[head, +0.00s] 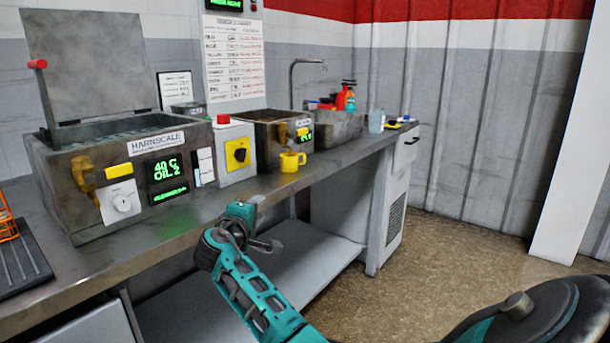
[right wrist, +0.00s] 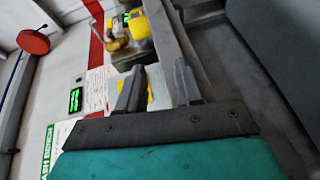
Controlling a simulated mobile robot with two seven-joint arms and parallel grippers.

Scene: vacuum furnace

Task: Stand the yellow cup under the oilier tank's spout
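The yellow cup (head: 292,161) stands upright on the counter in front of the second tank (head: 270,133), close to that tank's yellow-brown spout (head: 281,134). The cup (right wrist: 139,24) and spout (right wrist: 115,40) also show in the right wrist view, beyond the fingers. The nearer tank (head: 60,180) is marked HARNSCALE, reads "40 C OIL 2" and has its own spout (head: 84,178); the second tank's display is too small to read. My right gripper (head: 258,222) is empty at the counter's front edge, left of and nearer than the cup. Its fingers (right wrist: 158,88) are apart. My left gripper is not in view.
A grey box with a yellow switch panel (head: 237,154) and red button stands between the tanks. An orange rack (head: 8,228) sits at far left. A clear beaker (head: 376,121) and bottles stand farther right. The counter's front strip (head: 200,222) is largely clear.

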